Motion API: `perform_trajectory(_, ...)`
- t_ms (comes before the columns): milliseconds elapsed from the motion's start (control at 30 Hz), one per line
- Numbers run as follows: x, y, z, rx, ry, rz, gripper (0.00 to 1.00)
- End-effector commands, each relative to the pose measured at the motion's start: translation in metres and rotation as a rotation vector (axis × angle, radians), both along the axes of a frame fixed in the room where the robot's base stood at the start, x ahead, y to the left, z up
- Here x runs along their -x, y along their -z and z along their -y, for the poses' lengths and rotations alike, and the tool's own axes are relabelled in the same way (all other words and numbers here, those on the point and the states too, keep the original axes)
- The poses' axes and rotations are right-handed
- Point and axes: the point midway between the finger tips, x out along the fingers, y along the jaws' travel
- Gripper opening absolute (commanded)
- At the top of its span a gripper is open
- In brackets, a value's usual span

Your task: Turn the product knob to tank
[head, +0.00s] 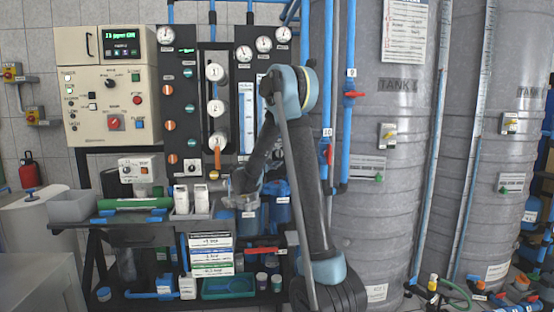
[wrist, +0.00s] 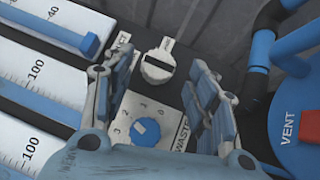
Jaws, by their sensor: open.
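A round white knob (wrist: 157,66) with a dark slanted bar across it sits on the dark panel in the wrist view. A label reading WASTE (wrist: 182,134) is right of the plate. I cannot tell for sure which knob is the product knob. My gripper (wrist: 162,72) is open, its fingers apart on either side of the white knob, with no clear contact. In the head view my gripper (head: 240,184) is low at the panel; the knobs are hidden there.
Flow tubes marked 100 (wrist: 35,72) stand left of the knobs. A blue vessel marked VENT (wrist: 292,135) and dark piping (wrist: 262,60) are close on the right. In the head view, blue pipes (head: 328,130) and a grey tank (head: 375,220) stand right of my arm.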

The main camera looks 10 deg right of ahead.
Motion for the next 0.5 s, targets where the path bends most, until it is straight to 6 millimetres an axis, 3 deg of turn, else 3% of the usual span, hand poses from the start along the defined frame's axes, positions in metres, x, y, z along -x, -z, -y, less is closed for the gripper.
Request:
perform_trajectory(233, 0.034, 0.008, -0.036, -0.001, -0.004, 0.0, 0.53)
perform_trajectory(500, 0.06, 0.014, -0.061, -0.001, -0.003, -0.001, 0.53)
